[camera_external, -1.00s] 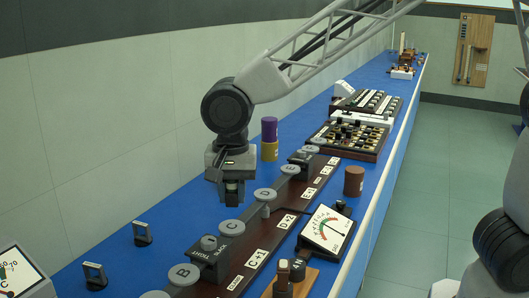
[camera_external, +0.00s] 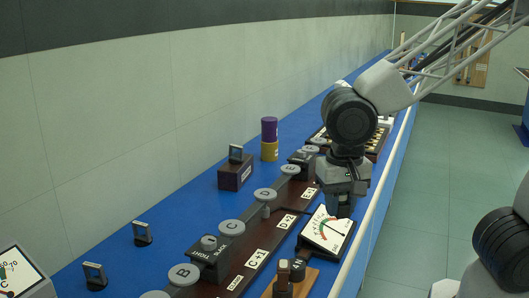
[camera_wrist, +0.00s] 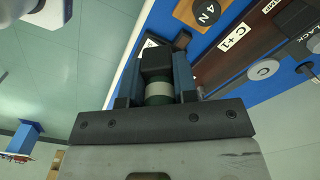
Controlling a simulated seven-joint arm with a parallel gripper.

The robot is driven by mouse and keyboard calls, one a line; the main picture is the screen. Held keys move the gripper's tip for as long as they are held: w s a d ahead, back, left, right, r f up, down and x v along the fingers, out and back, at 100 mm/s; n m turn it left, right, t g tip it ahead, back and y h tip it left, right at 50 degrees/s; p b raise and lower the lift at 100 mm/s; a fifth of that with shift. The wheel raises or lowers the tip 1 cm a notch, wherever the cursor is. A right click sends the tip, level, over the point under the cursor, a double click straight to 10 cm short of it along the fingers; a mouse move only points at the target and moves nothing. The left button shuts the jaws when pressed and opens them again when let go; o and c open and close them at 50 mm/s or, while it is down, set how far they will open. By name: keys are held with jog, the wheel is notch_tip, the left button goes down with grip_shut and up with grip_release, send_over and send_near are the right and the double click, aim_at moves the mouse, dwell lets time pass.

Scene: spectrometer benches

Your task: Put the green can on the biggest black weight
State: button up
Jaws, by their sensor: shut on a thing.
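In the wrist view a dark green can (camera_wrist: 158,90) with a pale band sits between the two fingers of my gripper (camera_wrist: 157,88), which is shut on it. In the external view my gripper (camera_external: 341,207) points down over the upper part of the dial meter (camera_external: 325,231); the can cannot be made out there. A dark block (camera_wrist: 155,61) shows just beyond the can in the wrist view; I cannot tell what it is. I cannot single out the biggest black weight. A dark disc (camera_wrist: 206,12) marked 4 N shows on wood in the wrist view.
A dark box (camera_external: 235,176) with a slide on top stands on the blue bench. A purple and yellow cylinder (camera_external: 269,139) stands behind it. A long brown rail with grey lettered discs (camera_external: 231,228) runs along the bench. Blue surface left of the rail is mostly clear.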

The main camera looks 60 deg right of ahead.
jog(key=s+d+f+n, duration=0.1)
jog(key=s+d+f, duration=0.2)
jog(key=s+f, duration=0.4)
jog(key=shift+s, duration=0.15)
dwell(0.4)
dwell(0.3)
send_over(296, 263)
jog(key=shift+s+d+f, duration=0.15)
jog(key=shift+s+f, duration=0.25)
jog(key=shift+f, duration=0.35)
dwell(0.4)
jog(key=shift+w+a, duration=0.2)
jog(key=shift+w, duration=0.25)
jog(key=shift+f, duration=1.8)
jog(key=shift+f, duration=0.1)
